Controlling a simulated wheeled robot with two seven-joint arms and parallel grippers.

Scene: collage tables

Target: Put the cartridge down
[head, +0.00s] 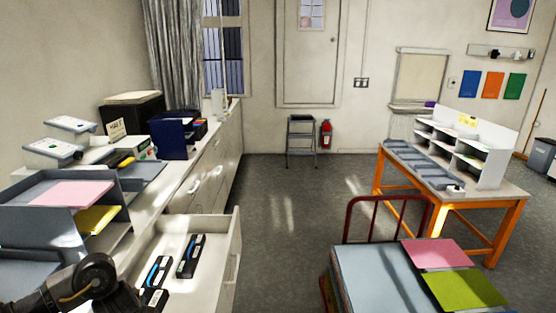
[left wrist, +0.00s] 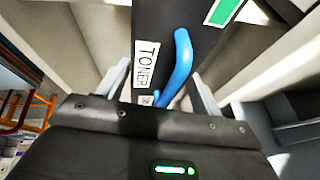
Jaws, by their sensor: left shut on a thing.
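In the left wrist view a black toner cartridge (left wrist: 150,22) with a white TONER label and a curved blue handle (left wrist: 181,62) fills the space ahead of my left gripper (left wrist: 163,84). The gripper's pale fingers are on both sides of the handle, shut on it. In the head view black cartridges with blue handles show in an open white drawer (head: 211,282): one (head: 191,256) farther right, others (head: 152,297) nearer, by my left arm. I cannot tell which of these is the held one, or whether it touches the drawer floor. My right gripper is in neither view.
The drawer is pulled out from the long white counter (head: 208,143). Grey paper trays (head: 62,221) with pink and yellow sheets stand left of it. A cart with a blue-grey top (head: 375,285) stands at lower right, an orange-legged table (head: 487,237) behind it. The floor between is clear.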

